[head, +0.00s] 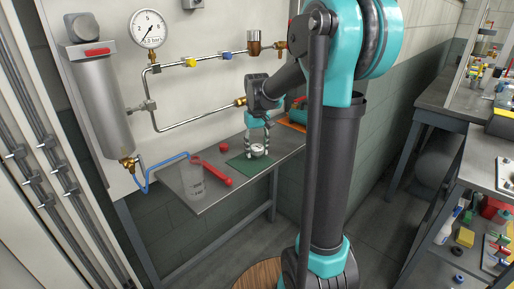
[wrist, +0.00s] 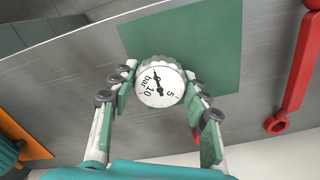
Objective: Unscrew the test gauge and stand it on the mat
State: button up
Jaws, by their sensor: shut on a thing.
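The test gauge (head: 258,151) is a small round gauge with a white dial; the wrist view shows its face (wrist: 160,82) marked in bar, with a ribbed rim. My gripper (head: 257,146) points down over the bench and is shut on the gauge, one padded finger on each side of it in the wrist view (wrist: 161,88). The green mat (head: 240,164) lies flat on the bench below; in the wrist view (wrist: 222,38) the gauge overlaps its edge nearest the gripper. I cannot tell whether the gauge touches the mat. The brass pipe end (head: 240,102) on the panel is bare.
A red wrench (head: 217,173), a red cap (head: 224,147) and a clear beaker (head: 191,184) stand or lie left of the mat. An orange mat (wrist: 28,138) is on the other side. A dial gauge (head: 148,29) and piping (head: 190,122) are on the panel behind.

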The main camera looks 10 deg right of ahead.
jog(key=shift+f, duration=0.45)
dwell(0.4)
jog(key=o, duration=1.4)
jog(key=shift+c, duration=0.2)
notch_tip(320, 180, up, 12)
grip_shut()
dwell(1.0)
